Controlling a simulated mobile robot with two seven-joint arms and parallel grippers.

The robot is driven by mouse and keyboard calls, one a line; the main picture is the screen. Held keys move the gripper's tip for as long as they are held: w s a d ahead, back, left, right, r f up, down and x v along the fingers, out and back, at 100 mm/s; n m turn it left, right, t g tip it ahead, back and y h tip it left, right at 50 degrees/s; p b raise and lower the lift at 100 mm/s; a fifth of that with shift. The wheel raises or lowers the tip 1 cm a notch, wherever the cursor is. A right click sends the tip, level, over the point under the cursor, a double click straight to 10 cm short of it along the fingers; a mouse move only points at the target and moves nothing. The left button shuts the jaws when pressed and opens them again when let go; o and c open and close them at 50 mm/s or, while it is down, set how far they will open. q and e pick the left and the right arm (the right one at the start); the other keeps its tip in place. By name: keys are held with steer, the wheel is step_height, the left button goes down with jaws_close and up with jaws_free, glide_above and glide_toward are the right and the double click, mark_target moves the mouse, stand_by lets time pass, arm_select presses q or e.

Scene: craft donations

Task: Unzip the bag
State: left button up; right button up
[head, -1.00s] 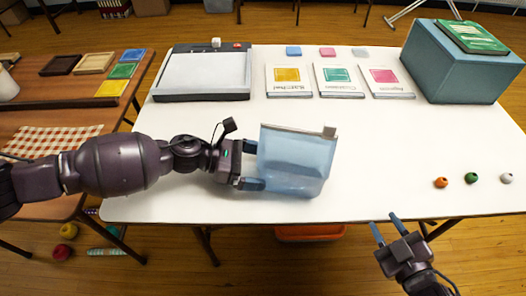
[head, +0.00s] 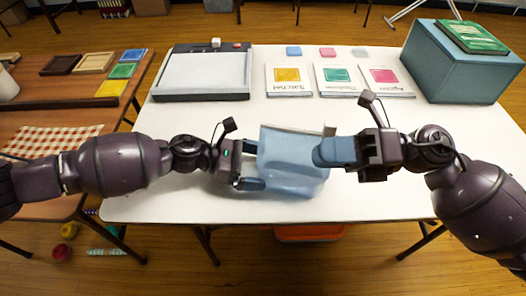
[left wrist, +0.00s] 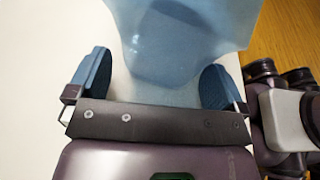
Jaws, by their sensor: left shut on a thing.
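The translucent blue bag (head: 290,170) lies near the front middle of the white table. My left gripper (head: 253,165) is shut on the bag's left side. In the left wrist view the bag (left wrist: 175,45) passes between the two blue fingers. My right gripper (head: 324,154) is at the bag's upper right side, with its fingertips just below the tab. They partly cover the bag there. I cannot tell whether they are apart or touching the tab.
A framed white tray (head: 205,75) stands behind on the left. Three printed cards (head: 338,80) lie behind the bag. A teal box (head: 455,75) with a green book (head: 472,37) stands back right.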

steer(key=n+g+h, duration=0.2)
steer(key=n, duration=0.2)
steer(key=n+t+h, duration=0.3)
steer(key=n+h, duration=0.4)
steer(key=h, duration=0.6)
glide_toward(333, 124)
steer(key=shift+x, duration=4.15)
steer(key=shift+w+f, duration=0.1)
steer(key=shift+f, duration=0.05)
steer(key=c, duration=0.6)
